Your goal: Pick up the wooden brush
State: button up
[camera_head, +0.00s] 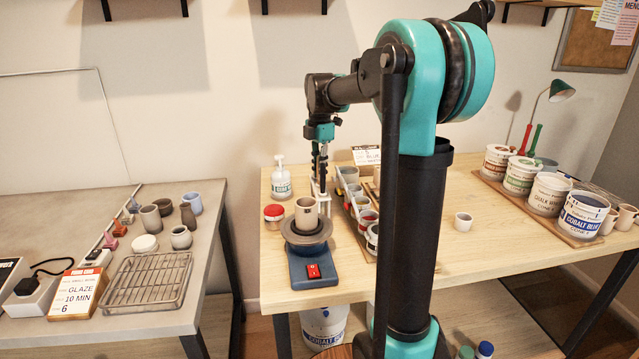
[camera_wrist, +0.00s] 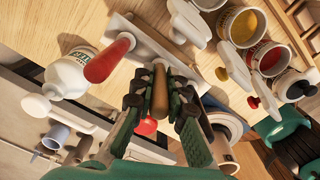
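A brown wooden handle (camera_wrist: 160,92), which looks like the wooden brush, points toward the camera in the wrist view. Its far end meets a pale holder, and its head is hidden. My gripper (camera_wrist: 160,88) has its dark fingers on either side of this handle, close to it. I cannot tell if the fingers touch it. In the head view my gripper (camera_head: 320,172) points down over the back of the wooden table, behind the pottery wheel. The brush cannot be made out there.
A red-handled tool (camera_wrist: 110,60) stands just left of my fingers, beside a white pump bottle (camera_wrist: 70,75). Glaze cups (camera_wrist: 243,26) are close on the right. The pottery wheel (camera_head: 312,262) holds a beige cup (camera_head: 306,213). Large buckets (camera_head: 548,194) stand at right.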

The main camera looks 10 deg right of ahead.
grip_shut()
notch_tip(320, 180, up, 20)
dwell(0.7)
dwell(0.3)
